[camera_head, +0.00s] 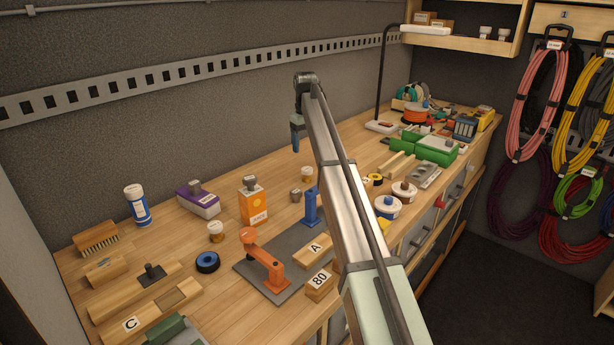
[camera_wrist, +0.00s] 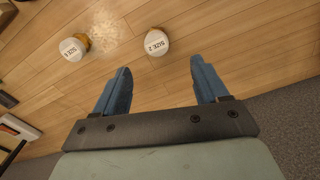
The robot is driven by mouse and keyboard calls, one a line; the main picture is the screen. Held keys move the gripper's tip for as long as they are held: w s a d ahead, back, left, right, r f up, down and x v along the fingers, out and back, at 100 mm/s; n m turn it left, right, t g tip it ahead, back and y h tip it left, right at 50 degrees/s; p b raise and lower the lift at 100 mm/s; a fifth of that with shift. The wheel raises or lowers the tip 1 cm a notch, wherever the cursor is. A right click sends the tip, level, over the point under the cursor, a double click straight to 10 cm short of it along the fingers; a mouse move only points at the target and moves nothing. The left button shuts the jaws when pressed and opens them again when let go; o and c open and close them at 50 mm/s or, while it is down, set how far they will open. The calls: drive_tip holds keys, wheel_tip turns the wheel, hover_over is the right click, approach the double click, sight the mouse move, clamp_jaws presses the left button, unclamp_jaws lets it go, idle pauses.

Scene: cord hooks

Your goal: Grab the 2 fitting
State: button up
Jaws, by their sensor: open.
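In the wrist view the fitting marked SIZE 2 (camera_wrist: 157,42) has a round white top and a brass-coloured body. It stands on the wooden bench beyond my fingertips, roughly in line with the gap between them. My gripper (camera_wrist: 160,88) is open and empty, with two blue fingers apart. A similar fitting (camera_wrist: 73,48) with a SIZE label stands to its left; its number is hard to read. In the head view my gripper (camera_head: 296,138) hangs above the bench near the back wall. A white-topped fitting (camera_head: 307,174) stands below it, its label unreadable there.
The orange clamp (camera_head: 262,258) and blue upright piece (camera_head: 311,206) stand on a grey mat. An orange-and-white carton (camera_head: 253,204) and another white-topped jar (camera_head: 216,231) are to the left. The lamp (camera_head: 381,126) stands beyond my arm. Bare wood surrounds the SIZE 2 fitting.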

sight(307, 169)
wheel_tip(307, 169, down, 6)
drive_tip(key=shift+d+f, duration=0.1)
drive_tip(key=shift+w+d+f, duration=0.1)
drive_tip(key=shift+w+f, duration=0.05)
drive_tip(key=shift+f, duration=1.2)
drive_tip(key=shift+w+f, duration=0.15)
drive_tip(key=shift+f, duration=1.15)
drive_tip(key=shift+c, duration=0.3)
drive_tip(key=c, duration=1.1)
drive_tip(key=shift+c, duration=0.2)
